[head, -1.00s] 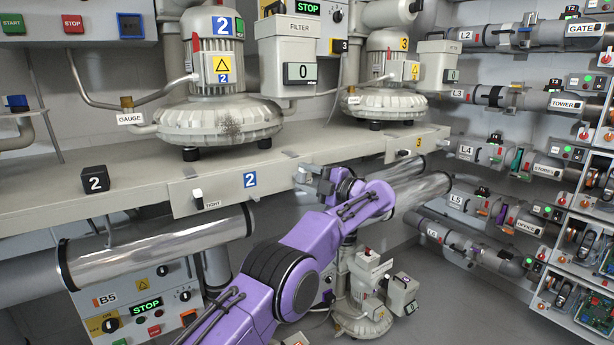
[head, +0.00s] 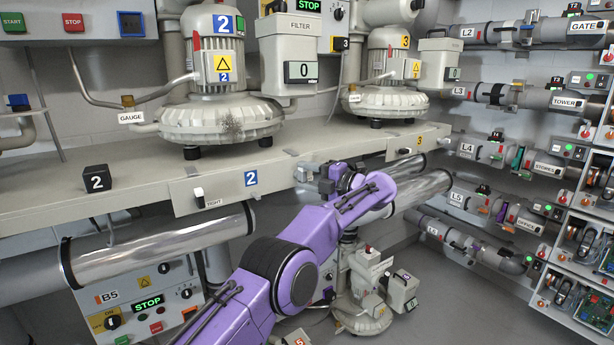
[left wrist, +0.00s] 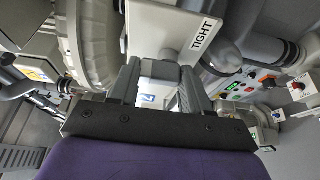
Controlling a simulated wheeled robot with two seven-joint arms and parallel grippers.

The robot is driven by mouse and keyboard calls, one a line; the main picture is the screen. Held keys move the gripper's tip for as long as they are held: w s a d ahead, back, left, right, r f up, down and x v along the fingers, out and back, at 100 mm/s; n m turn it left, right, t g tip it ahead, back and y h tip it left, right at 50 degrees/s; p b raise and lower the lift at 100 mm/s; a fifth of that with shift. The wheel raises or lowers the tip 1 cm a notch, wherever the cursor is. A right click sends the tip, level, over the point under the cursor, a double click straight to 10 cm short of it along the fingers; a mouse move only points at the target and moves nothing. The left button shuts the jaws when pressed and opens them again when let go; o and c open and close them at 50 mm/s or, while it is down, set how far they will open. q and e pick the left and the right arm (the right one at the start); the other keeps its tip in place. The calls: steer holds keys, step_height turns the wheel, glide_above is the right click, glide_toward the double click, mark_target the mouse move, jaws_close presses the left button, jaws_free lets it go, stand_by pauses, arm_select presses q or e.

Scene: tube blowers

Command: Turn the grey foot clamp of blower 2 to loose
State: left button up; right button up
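The blower with the blue 2 (head: 219,75) stands on the shelf, with a white lever (head: 198,193) and a TIGHT label on the plate at its front left. My left gripper (head: 305,174) is at the shelf's front edge, to the right of the blue 2 plate (head: 250,179). In the left wrist view a grey block, the clamp handle by its look (left wrist: 160,70), shows between the two dark fingers (left wrist: 160,85), which stand apart on either side of it. I cannot tell whether they touch it. A white plate (left wrist: 150,27) marked TIGHT is just beyond. My right gripper is not in view.
A black cube marked 2 (head: 96,179) sits on the shelf (head: 60,200) at left. A shiny pipe (head: 160,243) runs below the shelf. The blower marked 3 (head: 388,75) stands farther right. The purple arm crosses open floor space below the shelf.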

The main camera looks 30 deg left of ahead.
arm_select(q)
steer(key=o, duration=0.4)
steer(key=shift+c, duration=0.2)
steer(key=shift+d, duration=0.25)
steer(key=d+p, duration=0.7)
steer(key=d, duration=0.3)
steer(key=shift+d+p, duration=0.15)
steer(key=shift+p, duration=0.2)
